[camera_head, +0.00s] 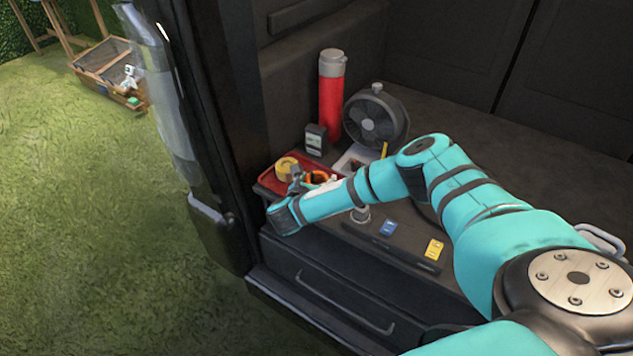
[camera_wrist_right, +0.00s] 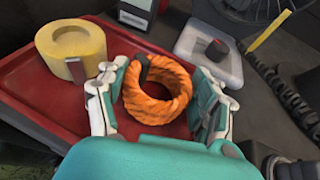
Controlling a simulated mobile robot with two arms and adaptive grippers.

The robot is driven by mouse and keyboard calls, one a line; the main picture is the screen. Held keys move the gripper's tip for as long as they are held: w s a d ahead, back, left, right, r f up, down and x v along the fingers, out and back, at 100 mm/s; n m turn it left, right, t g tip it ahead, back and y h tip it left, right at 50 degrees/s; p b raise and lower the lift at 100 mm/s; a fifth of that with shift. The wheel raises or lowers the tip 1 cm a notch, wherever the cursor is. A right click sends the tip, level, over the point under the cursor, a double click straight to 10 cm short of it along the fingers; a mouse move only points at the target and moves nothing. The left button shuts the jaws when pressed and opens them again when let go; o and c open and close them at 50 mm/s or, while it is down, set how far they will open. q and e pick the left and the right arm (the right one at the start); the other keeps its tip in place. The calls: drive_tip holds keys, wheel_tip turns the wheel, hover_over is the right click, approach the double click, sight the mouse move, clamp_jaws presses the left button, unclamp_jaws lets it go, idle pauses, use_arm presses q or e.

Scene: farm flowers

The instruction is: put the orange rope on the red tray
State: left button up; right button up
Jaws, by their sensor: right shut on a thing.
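The orange rope (camera_head: 317,176) is a coiled ring with a dark band. In the right wrist view the rope (camera_wrist_right: 155,108) sits between the two fingers of my right gripper (camera_wrist_right: 158,82), which is shut on it. The red tray (camera_head: 266,181) lies at the left edge of the dark vehicle floor. In the wrist view the tray (camera_wrist_right: 45,97) spreads below and left of the rope. The rope is over the tray; I cannot tell whether it touches it. My right gripper (camera_head: 300,182) is partly hidden by its wrist in the head view. My left gripper is out of view.
A yellow tape roll (camera_head: 286,166) is on the tray's left side. Behind stand a dark grey box (camera_head: 316,139), a red bottle (camera_head: 331,95) and a fan (camera_head: 375,118). A white dish (camera_wrist_right: 208,55) lies right of the tray. Blue (camera_head: 388,228) and yellow (camera_head: 433,249) items lie near the front edge.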

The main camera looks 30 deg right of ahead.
drive_tip(key=shift+f, duration=0.15)
drive_tip(key=o, duration=1.1)
drive_tip(key=shift+r, duration=0.2)
drive_tip(key=p+v, duration=0.1)
drive_tip(key=v, duration=1.1)
drive_tip(key=shift+f, duration=0.1)
